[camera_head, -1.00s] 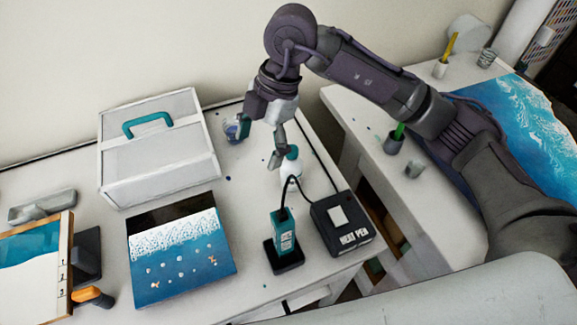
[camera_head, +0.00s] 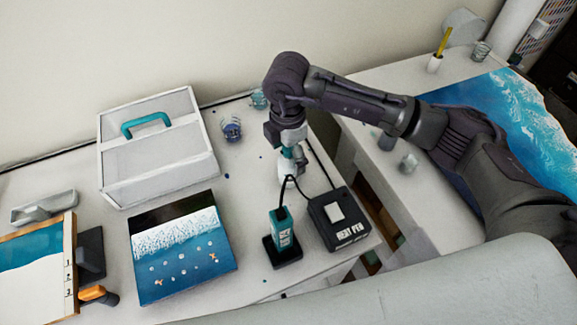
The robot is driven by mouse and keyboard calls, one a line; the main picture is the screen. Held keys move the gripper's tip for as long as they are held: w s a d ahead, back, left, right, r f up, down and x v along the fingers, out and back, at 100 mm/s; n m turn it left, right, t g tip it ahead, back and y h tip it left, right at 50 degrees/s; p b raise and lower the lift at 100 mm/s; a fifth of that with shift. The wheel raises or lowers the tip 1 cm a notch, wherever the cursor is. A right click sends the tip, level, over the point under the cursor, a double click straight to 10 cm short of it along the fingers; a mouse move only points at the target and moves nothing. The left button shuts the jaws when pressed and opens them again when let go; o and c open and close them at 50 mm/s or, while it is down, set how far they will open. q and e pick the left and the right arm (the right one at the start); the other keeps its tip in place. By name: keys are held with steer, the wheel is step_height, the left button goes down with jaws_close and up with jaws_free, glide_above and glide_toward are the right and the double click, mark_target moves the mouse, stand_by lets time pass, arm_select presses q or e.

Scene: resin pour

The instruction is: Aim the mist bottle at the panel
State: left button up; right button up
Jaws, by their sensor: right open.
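The mist bottle (camera_head: 287,169), white with a teal top, stands on the table behind the heat pen; my gripper hides much of it. My right gripper (camera_head: 293,160) is open and low at the bottle's top, pointing down; whether it touches the bottle is unclear. A square panel (camera_head: 180,262) with a black, white and blue sea picture lies flat on the table, left of the bottle. My left gripper is not in view.
A teal heat pen in its stand (camera_head: 283,237) and its black HEAT PEN box (camera_head: 338,219) stand in front of the bottle, joined by a cord. A white case (camera_head: 157,150) stands behind the panel. Small glass jars (camera_head: 231,130) stand behind. A wood-edged board (camera_head: 37,262) is far left.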

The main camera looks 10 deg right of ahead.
steer(key=shift+f+p, duration=0.4)
steer(key=shift+f, duration=1.35)
steer(key=c, duration=1.3)
steer(key=shift+r, duration=0.1)
steer(key=shift+c, duration=0.7)
